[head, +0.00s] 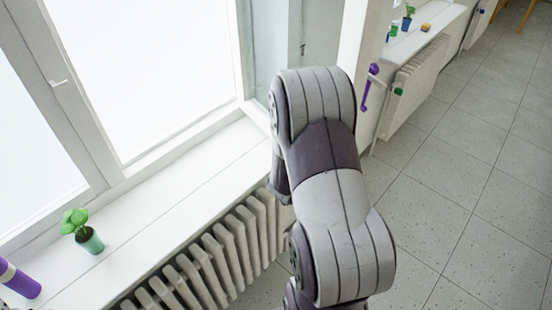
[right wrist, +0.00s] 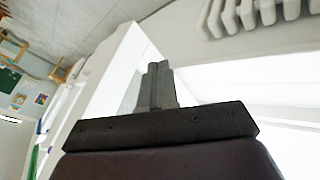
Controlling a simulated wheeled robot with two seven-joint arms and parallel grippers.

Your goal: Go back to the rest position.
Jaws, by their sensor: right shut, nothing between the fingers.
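My right arm rises through the middle of the head view, bent, and reaches up beside the window frame. Its gripper is hidden behind the arm there. In the right wrist view my right gripper (right wrist: 158,85) is shut and empty, its fingers together in front of a white wall edge and the window area. Neither fingertip can be clearly seen touching anything. My left gripper is in neither view.
A white windowsill (head: 160,205) runs above a radiator (head: 215,255). A second radiator (head: 412,88) stands farther back. The tiled floor (head: 450,200) at right is clear.

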